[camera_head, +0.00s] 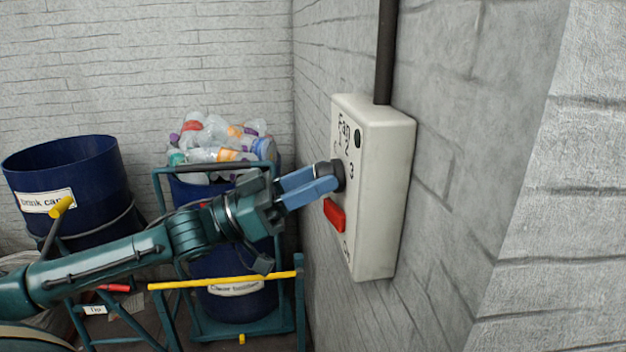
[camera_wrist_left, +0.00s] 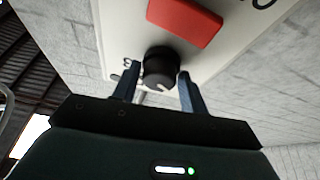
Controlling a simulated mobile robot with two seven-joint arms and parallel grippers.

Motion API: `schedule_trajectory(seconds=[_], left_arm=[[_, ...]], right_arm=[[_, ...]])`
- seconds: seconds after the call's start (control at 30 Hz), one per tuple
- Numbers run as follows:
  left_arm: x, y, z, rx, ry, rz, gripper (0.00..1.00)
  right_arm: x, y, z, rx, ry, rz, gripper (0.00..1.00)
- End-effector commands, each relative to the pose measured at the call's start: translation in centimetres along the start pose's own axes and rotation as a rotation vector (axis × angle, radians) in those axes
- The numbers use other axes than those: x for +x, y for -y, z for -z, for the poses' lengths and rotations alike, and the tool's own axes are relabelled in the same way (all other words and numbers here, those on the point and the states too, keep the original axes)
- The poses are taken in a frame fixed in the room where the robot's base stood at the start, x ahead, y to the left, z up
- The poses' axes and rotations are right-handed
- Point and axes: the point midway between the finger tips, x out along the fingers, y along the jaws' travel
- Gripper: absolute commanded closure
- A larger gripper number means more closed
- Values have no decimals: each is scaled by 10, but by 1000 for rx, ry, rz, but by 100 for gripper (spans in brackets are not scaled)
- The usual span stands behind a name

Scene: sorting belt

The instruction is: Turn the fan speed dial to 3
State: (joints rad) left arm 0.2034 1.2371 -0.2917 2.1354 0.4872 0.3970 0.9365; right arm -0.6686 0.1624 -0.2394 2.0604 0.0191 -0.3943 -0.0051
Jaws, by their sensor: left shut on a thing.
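The fan control box (camera_head: 386,190) is a pale box on the grey wall, marked "Fan" with numbers, of which 2 and 3 can be read. Its speed dial (camera_head: 339,176) is a black round knob, partly hidden by my fingers in the head view. In the left wrist view the dial (camera_wrist_left: 159,68) sits between the two fingers, with a pale pointer mark on its face. My left gripper (camera_head: 318,184) has blue fingers and is shut on the dial; it also shows in the left wrist view (camera_wrist_left: 158,82). My right gripper is not in view.
A red switch (camera_head: 334,215) sits on the box just below the dial, close to my fingers. A dark conduit (camera_head: 386,50) rises from the box.

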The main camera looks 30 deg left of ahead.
Motion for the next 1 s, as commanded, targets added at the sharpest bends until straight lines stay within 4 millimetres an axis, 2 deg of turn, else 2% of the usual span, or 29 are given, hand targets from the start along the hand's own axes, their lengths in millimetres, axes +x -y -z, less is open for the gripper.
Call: schedule_trajectory(seconds=[0.57, 1.0], left_arm=[[1, 2, 2, 453, 16, -186, 80], [2, 4, 4, 840, 31, -345, 80]], right_arm=[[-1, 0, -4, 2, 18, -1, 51], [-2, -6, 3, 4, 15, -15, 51]])
